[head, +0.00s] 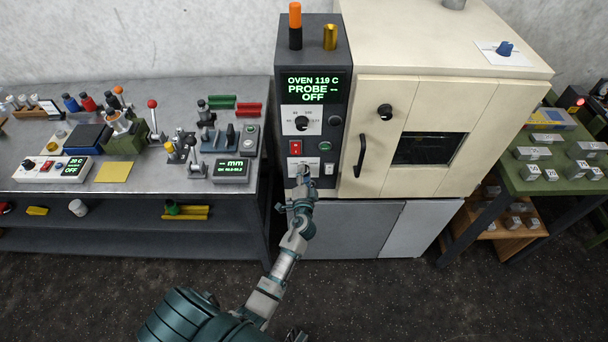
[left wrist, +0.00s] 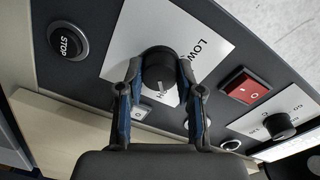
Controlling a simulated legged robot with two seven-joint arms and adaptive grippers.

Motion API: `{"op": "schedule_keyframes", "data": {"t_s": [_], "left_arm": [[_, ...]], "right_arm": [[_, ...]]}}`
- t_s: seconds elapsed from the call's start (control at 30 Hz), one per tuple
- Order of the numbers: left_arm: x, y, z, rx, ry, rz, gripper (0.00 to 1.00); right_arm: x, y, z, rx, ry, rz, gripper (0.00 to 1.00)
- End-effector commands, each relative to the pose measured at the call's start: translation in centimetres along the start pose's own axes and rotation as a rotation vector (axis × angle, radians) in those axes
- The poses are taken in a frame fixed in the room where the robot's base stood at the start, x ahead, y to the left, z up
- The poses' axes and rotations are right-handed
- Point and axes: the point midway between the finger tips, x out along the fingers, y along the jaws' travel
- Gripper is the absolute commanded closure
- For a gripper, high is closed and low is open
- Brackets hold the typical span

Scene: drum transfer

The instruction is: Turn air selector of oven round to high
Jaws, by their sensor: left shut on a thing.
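The oven (head: 455,60) is cream with a dark control panel on its left; its display reads OVEN 119 C, PROBE --, OFF. The air selector (left wrist: 158,70) is a black round knob on a white plate (left wrist: 125,45) marked LOW, with a partly hidden word ending in H. A pale mark on the knob seems to point toward that word. My left gripper (head: 300,182) reaches the lower panel. In the left wrist view my left gripper (left wrist: 158,76) is shut on the knob, one finger on each side.
A red rocker switch (left wrist: 244,86) and another black knob (left wrist: 278,125) lie on one side of the selector, a STOP button (left wrist: 68,41) on the other. A grey bench (head: 225,95) with instruments stands left of the oven, a green table (head: 520,185) right.

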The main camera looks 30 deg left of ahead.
Motion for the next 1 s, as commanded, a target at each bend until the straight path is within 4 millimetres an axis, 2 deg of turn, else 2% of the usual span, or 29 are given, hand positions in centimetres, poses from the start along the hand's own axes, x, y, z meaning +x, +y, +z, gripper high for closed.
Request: {"op": "schedule_keyframes", "data": {"t_s": [0.23, 0.27, 0.33, 0.6, 0.73, 0.87, 1.0], "left_arm": [[-0.1, 0.3, 0.1, 0.002, -0.001, 0.005, 0.99], [-0.1, 0.3, 0.1, 0.002, -0.001, 0.005, 0.57], [-0.1, 0.3, 0.1, 0.002, -0.001, 0.005, 0.39], [-0.1, 0.1, 0.1, 0.001, 0.0, 0.002, 0.39], [-0.8, 0.1, 0.0, 0.0, 0.0, 0.002, 0.39], [-2.9, 0.2, 0.1, -0.001, -0.001, 0.004, 0.39], [-6.2, 0.3, 0.1, -0.001, -0.002, 0.005, 0.39]], "right_arm": [[0.0, 0.0, -0.2, 0.0, 0.005, 0.0, 0.6], [0.0, 0.0, -0.3, 0.0, 0.005, 0.0, 0.6], [0.0, 0.0, -0.3, -0.001, 0.006, 0.0, 0.6], [-0.1, 0.1, -0.7, 0.0, 0.011, 0.001, 0.6], [-0.1, 0.1, -0.7, 0.0, 0.013, 0.002, 0.6], [-0.1, 0.1, -0.6, 0.0, 0.011, 0.001, 0.6], [-0.1, 0.1, -0.5, 0.0, 0.009, 0.001, 0.6]]}}
